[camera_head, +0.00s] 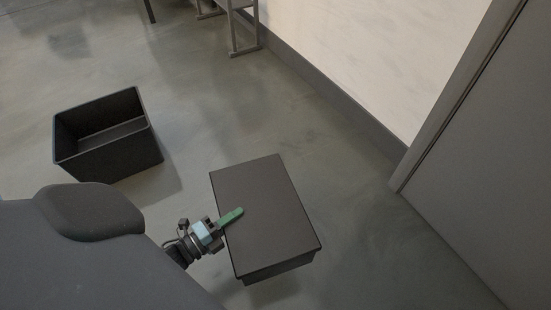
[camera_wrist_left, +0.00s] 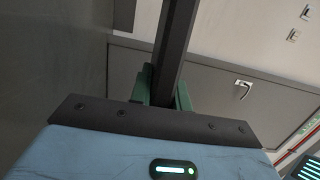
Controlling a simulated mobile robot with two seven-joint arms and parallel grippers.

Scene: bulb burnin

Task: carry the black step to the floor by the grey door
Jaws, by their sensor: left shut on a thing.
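The black step (camera_head: 268,210), a dark box with a flat top, is in the middle of the head view. My left gripper (camera_head: 235,214) is shut on its left edge, with one green finger lying over the top. In the left wrist view the step (camera_wrist_left: 175,50) shows as a dark slab between the green fingers (camera_wrist_left: 163,92). The head view does not clearly tell whether its underside touches the floor. The grey door (camera_head: 485,150) stands at the right, apart from the step. My right gripper is not in view.
An open black bin (camera_head: 125,155) stands on the floor at the left. A grey rack or bench (camera_head: 240,35) stands by the wall at the top. A dark skirting (camera_head: 340,100) runs along the pale wall. The floor (camera_head: 365,225) between step and door is clear.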

